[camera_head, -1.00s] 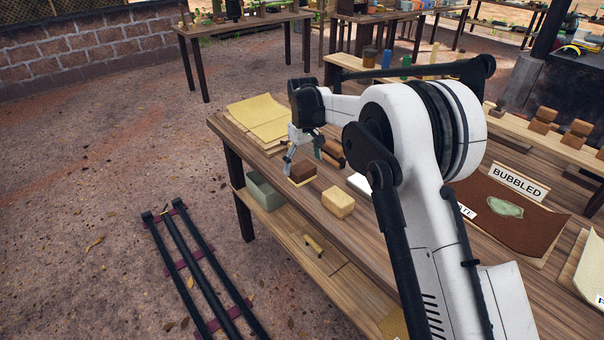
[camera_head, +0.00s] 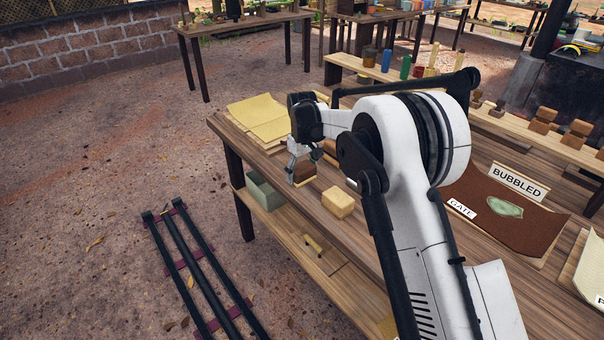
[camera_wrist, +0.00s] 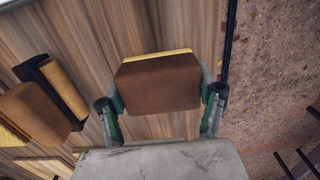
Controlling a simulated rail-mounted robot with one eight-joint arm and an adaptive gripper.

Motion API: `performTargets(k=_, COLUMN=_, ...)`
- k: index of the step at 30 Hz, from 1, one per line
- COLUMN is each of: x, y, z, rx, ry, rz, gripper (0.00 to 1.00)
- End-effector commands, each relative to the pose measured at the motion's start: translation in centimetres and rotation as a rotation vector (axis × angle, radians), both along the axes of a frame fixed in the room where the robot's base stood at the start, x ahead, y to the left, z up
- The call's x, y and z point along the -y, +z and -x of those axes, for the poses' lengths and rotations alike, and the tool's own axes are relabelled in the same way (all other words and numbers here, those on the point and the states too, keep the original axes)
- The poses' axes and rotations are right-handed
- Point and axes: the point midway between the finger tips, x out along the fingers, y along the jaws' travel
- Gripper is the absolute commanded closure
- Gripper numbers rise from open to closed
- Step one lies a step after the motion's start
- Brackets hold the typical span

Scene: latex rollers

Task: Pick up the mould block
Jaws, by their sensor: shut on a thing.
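The mould block (camera_wrist: 158,84), a brown block with a pale yellow layer at its far edge, lies between my fingers in the wrist view. In the head view the brown block (camera_head: 304,172) sits at the table's front edge, partly hidden by my gripper (camera_head: 303,168). In the wrist view my gripper (camera_wrist: 162,106) has a finger against each side of the block and is shut on it. I cannot tell whether the block's underside is clear of the table.
A pale yellow block (camera_head: 339,202) stands to the right on the wooden table (camera_head: 360,240). Another brown block (camera_wrist: 35,112) and a dark roller-like piece lie left in the wrist view. Yellow sheets (camera_head: 258,118) lie at the table's far left. A green-grey bin (camera_head: 264,194) is on the shelf below.

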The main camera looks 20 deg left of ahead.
Motion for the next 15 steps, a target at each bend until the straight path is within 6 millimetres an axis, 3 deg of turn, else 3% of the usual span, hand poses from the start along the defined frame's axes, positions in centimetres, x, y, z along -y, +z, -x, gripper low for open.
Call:
performTargets(k=8, x=0.0, y=0.5, z=0.0, rx=0.000, ry=0.000, rz=0.000, gripper=0.66)
performTargets(k=15, x=0.0, y=3.5, z=0.0, rx=0.000, ry=0.000, rz=0.000, gripper=0.66)
